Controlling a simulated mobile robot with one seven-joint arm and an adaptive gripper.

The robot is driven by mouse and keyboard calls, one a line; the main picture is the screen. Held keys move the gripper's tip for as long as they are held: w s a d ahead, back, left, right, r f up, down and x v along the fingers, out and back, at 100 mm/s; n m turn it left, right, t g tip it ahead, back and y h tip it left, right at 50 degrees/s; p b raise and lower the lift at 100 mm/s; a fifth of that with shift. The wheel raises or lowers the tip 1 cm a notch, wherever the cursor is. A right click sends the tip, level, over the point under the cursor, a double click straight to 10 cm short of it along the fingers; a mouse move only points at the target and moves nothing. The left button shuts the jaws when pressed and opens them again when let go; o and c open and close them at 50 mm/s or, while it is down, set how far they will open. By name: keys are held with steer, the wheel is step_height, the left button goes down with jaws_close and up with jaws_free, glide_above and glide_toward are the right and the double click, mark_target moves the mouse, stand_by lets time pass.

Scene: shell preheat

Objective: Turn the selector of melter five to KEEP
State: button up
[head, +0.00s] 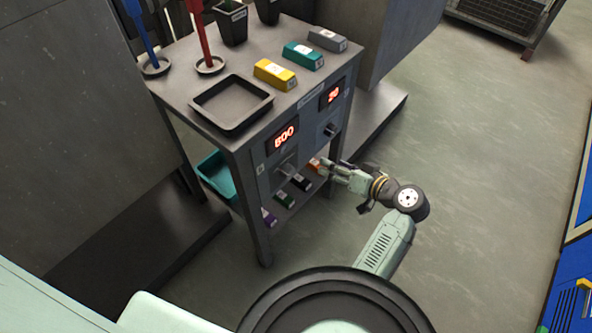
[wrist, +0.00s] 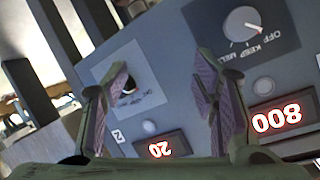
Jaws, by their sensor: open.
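A control panel on the table's front has two displays and two selectors. The display reading 800 (head: 285,137) has a round selector under it, its dial (wrist: 241,26) clear in the wrist view with OFF, KEEP and MELT lettering. Its white mark points to the picture's lower right. The display reading 20 (wrist: 166,144) has a dark selector (head: 330,130); in the wrist view it is partly behind my left finger. I cannot clearly read which one is melter five. My gripper (head: 326,167) is open and empty in front of the panel, its fingers (wrist: 163,88) spread.
Several coloured blocks lie on the shelf below the panel, close to my gripper. On the table top are a black tray (head: 232,104), a yellow block (head: 274,74), a teal block (head: 303,55) and a grey block (head: 327,40).

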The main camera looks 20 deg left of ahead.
mark_target(292, 173)
steer(key=s+f+n+g+y, duration=0.1)
steer(key=s+n+g+y, duration=0.1)
steer(key=s+y, duration=0.55)
steer(key=shift+h, duration=0.95)
steer(key=p+x, duration=0.1)
steer(key=x, duration=0.2)
steer(key=p+x, duration=0.1)
steer(key=x, duration=0.2)
steer(key=p+x, duration=0.1)
steer(key=x, duration=0.2)
steer(key=shift+s, duration=0.3)
steer(key=shift+w+a, duration=0.15)
steer(key=shift+a, duration=0.45)
steer(key=shift+c, duration=0.5)
steer(key=c, duration=1.1)
